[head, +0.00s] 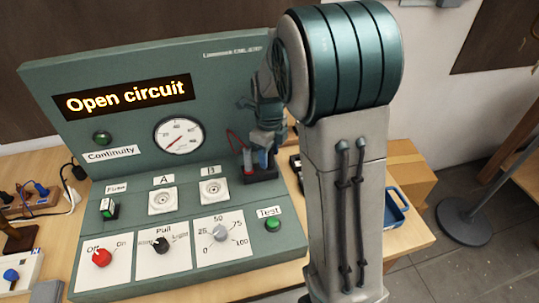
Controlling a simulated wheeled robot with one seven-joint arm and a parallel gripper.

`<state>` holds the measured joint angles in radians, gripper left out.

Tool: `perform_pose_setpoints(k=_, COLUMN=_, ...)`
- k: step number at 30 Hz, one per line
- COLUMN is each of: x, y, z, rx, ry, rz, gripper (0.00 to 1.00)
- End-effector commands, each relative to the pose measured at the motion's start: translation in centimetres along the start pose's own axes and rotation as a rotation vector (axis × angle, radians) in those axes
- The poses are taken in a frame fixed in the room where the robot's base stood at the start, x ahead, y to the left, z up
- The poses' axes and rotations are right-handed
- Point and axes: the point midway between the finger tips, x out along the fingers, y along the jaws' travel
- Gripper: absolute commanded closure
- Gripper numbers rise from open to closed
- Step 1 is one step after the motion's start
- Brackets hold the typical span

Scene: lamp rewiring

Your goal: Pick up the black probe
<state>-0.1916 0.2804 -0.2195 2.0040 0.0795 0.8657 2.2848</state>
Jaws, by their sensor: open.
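A small black holder (261,177) stands at the right end of the green test panel. A red probe (247,161) with a red lead stands upright in its left side. My gripper (264,157) points down right over the holder, beside the red probe, with its fingers at the holder's right part. It is open. I cannot make out the black probe; the gripper and my arm cover that part of the holder. Whether the fingers touch anything cannot be told.
The green panel (120,165) shows "Open circuit" on its display (124,97). Sockets A (162,200) and B (214,191), knobs and a green Test button (272,225) are left of and below the holder. A blue tray (397,208) and a cardboard box (410,172) sit at right.

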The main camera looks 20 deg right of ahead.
Motion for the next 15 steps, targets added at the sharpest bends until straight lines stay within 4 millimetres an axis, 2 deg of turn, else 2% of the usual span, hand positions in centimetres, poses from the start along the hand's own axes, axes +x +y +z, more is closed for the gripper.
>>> perform_pose_setpoints(k=3, x=0.92, y=-0.03, z=-0.05, rx=0.001, ry=0.0, rz=0.0, gripper=0.55)
perform_pose_setpoints(k=10, x=1.1, y=-0.02, z=-0.03, rx=0.0, ry=0.0, rz=-0.001, gripper=0.55)
perform_pose_setpoints(k=11, x=1.1, y=-0.02, z=-0.03, rx=0.0, ry=0.0, rz=-0.001, gripper=0.61)
perform_pose_setpoints(k=15, x=1.08, y=-0.02, z=-0.02, rx=0.0, ry=0.0, rz=-0.001, gripper=1.0)
